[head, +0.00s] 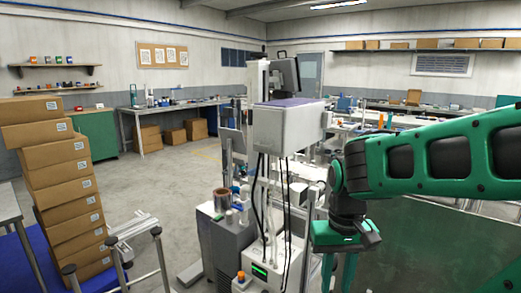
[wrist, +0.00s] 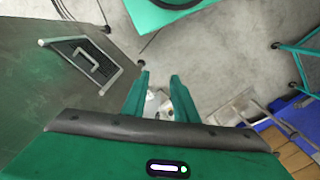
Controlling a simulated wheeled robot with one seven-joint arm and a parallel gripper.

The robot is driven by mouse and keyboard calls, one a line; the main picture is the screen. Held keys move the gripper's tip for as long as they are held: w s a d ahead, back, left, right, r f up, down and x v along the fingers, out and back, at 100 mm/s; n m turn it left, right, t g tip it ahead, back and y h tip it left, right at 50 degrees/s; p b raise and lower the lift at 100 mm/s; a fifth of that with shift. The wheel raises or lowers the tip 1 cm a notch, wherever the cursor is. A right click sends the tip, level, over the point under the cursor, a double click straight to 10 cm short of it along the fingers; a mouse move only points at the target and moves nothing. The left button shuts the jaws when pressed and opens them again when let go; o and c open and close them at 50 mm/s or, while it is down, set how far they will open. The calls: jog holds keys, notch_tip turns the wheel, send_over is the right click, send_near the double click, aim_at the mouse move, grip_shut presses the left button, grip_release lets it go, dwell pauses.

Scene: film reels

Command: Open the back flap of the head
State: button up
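A pale grey, boxy head (head: 288,124) with a purple top stands on a white column in the middle of the head view. Black cables hang below it. I cannot make out a separate flap on the faces that show, and its far side is hidden. My gripper (head: 338,268) is to the right of the column and lower than the head, pointing down, apart from the head. In the wrist view my gripper (wrist: 161,76) has its two green fingers apart, with bare floor beyond the tips. Nothing is clearly held. The head is not recognisable in the wrist view.
A grey cabinet (head: 228,245) and a white unit with a green display (head: 262,270) stand below the head. Stacked cartons (head: 70,185) and a metal frame (head: 140,240) are at left. A dark green surface (head: 440,250) lies at right. The floor (head: 175,185) at left centre is clear.

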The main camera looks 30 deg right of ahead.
jog(key=n+t, duration=1.7)
jog(key=n, duration=0.5)
send_near(261, 146)
jog(key=shift+h, duration=0.4)
jog(key=w, duration=0.7)
jog(key=w+f, duration=0.1)
jog(key=w, duration=0.2)
jog(key=shift+w+d+f, duration=0.1)
jog(key=shift+w+d, duration=0.05)
